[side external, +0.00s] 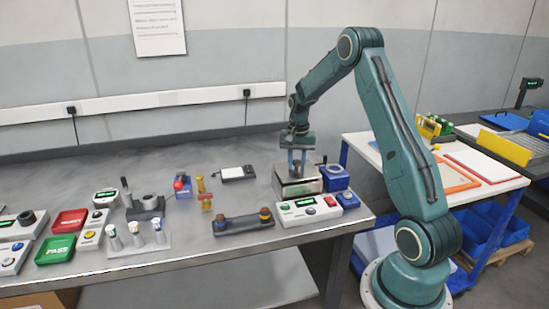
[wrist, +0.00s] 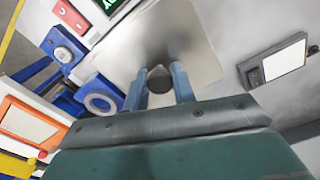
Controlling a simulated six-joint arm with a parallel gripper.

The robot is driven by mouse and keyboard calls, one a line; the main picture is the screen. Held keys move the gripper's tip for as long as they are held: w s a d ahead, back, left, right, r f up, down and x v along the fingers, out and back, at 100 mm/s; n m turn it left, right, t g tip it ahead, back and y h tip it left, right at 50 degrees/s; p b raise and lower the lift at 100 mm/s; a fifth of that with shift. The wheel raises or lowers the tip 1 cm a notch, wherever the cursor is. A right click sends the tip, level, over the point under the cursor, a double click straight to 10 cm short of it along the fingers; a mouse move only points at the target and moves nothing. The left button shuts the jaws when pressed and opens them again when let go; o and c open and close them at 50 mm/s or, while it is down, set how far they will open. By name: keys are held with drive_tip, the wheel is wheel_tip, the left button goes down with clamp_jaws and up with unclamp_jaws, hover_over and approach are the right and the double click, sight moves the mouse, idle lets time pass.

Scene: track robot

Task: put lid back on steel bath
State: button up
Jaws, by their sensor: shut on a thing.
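The steel bath (side external: 297,188) is a boxy metal container near the right end of the bench, behind a white control box. My gripper (side external: 297,172) points straight down over it, with its blue fingers at the top of the bath. In the wrist view, my gripper (wrist: 159,72) is shut on the dark round knob (wrist: 160,85) of the lid. The lid (wrist: 200,50) is a flat, shiny steel plate beneath the fingers. The lid is at or very close to the bath's top. I cannot tell whether it is fully seated. The bath's inside is hidden.
A white control box (side external: 308,211) with a green display stands in front of the bath. Blue blocks (side external: 335,178) stand close on its right. A small dark-and-white device (side external: 238,174) lies to the left, and a dark holder (side external: 243,223) stands front left. Bare bench lies behind.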

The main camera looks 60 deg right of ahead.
drive_tip(key=shift+f, duration=0.45)
idle(1.1)
drive_tip(key=o, duration=1.6)
drive_tip(key=shift+c, duration=0.2)
drive_tip(key=shift+r, duration=0.15)
drive_tip(key=shift+r, duration=3.4)
